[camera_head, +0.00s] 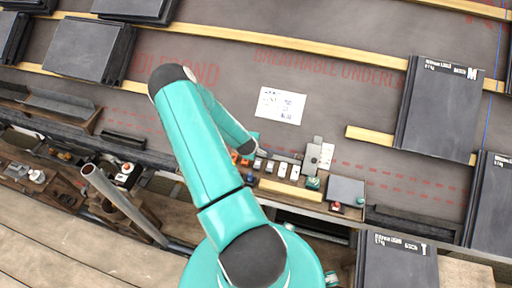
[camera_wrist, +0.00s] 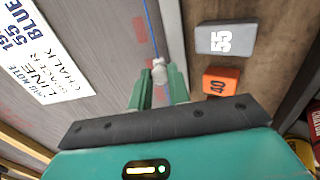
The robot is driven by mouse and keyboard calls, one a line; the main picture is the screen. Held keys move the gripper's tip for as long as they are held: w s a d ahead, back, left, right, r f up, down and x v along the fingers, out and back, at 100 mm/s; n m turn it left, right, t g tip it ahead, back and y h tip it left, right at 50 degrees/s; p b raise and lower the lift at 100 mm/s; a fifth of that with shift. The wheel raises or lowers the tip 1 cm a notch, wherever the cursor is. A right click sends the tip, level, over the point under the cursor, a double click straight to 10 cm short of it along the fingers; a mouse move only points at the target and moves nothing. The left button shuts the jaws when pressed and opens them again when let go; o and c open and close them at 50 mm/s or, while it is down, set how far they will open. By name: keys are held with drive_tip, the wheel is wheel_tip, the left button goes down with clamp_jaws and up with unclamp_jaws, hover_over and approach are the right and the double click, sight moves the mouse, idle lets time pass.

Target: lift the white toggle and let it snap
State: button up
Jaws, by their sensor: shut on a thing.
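The white toggle (camera_wrist: 159,70) is small and pale. In the wrist view it sits between the tips of my gripper's (camera_wrist: 160,86) two green fingers, which are shut on it. A thin blue line (camera_wrist: 150,25) runs up the picture from the toggle over the dark grey underlay. How high the toggle is above the underlay I cannot tell. In the camera_head view my teal arm covers the middle, and I cannot make out the toggle there.
A grey block marked 55 (camera_wrist: 226,38) and an orange block marked 40 (camera_wrist: 221,80) lie right of the fingers. A printed chalk line sign (camera_wrist: 42,50) is at left. Dark tile stacks (camera_head: 440,108) and wooden battens (camera_head: 290,42) surround the open underlay (camera_head: 350,90).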

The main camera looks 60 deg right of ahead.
drive_tip(key=shift+v, duration=1.2)
drive_tip(key=o, duration=0.9)
drive_tip(key=shift+r, duration=0.1)
drive_tip(key=v, duration=0.6)
